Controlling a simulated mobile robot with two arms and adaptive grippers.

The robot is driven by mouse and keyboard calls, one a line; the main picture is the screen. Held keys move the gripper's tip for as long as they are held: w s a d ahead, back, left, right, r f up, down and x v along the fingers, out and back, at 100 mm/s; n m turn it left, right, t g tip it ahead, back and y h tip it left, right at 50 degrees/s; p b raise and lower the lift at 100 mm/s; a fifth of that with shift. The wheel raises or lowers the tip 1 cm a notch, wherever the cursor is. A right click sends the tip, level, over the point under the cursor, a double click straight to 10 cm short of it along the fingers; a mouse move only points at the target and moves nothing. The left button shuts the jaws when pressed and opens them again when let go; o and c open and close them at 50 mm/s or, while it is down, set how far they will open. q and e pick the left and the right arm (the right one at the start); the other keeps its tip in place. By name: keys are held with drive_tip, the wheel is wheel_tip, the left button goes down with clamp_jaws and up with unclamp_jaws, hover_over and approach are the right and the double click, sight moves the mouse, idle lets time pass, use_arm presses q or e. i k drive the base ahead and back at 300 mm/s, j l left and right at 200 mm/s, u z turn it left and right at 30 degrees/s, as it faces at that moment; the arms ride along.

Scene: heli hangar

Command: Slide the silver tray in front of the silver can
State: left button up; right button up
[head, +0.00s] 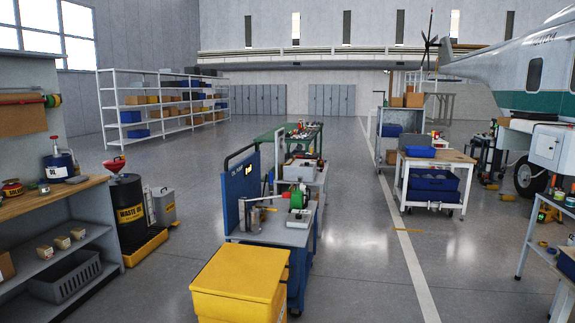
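A silver-grey can-like cylinder (254,219) stands on the left part of the blue cart's grey top (272,234), in the middle of the head view. It is small at this distance, so I cannot tell for sure that it is the silver can. I cannot make out a silver tray clearly. Neither of my grippers is in view.
A yellow lidded bin (238,284) stands close in front of the blue cart. A wooden-topped bench (85,188) is at left, beside a black waste-oil drum (128,208). A white cart (437,156) stands at right.

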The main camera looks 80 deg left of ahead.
sight(78, 178)
drive_tip(key=u, duration=4.1)
